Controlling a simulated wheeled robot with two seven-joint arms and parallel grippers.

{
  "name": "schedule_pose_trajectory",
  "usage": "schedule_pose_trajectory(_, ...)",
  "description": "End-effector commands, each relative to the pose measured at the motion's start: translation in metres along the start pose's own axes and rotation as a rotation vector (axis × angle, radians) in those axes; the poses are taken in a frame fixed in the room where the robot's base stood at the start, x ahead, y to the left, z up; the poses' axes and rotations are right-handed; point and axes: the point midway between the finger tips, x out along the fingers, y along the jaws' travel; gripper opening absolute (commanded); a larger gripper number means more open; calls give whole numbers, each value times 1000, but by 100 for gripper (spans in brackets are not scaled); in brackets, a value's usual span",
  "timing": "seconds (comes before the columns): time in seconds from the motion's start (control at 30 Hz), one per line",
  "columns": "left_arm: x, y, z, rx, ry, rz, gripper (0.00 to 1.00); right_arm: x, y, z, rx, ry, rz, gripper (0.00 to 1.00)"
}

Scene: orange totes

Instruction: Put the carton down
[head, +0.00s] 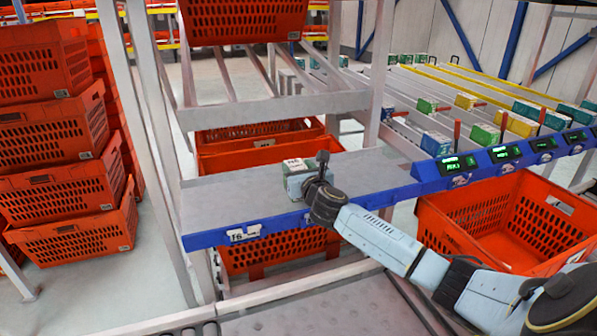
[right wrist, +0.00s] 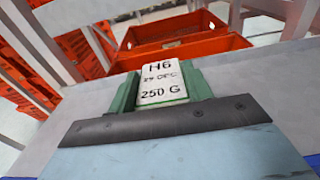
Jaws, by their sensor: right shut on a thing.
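A small carton (head: 296,180) with a white top and greenish sides is at the grey shelf (head: 235,205) with the blue front edge. My right gripper (head: 318,182) is shut on the carton. My left gripper is not in view.
Orange totes stand behind the shelf (head: 262,150), below it (head: 280,250) and stacked at the left (head: 65,150). An empty orange tote (head: 520,225) is at the right, below lanes of small cartons with displays (head: 457,165). The shelf's left part is clear.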

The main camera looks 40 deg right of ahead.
Motion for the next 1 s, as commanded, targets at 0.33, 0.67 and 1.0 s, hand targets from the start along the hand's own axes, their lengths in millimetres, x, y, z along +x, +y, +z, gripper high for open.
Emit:
schedule_pose_trajectory(0.33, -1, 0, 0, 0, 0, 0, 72, 0, 0, -2, 1, -1, 0, 20)
schedule_pose_trajectory(0.67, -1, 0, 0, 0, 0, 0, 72, 0, 0, -2, 0, 0, 0, 72)
schedule_pose_trajectory(1.0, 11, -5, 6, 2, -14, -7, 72, -16, 0, 1, 0, 3, 1, 72)
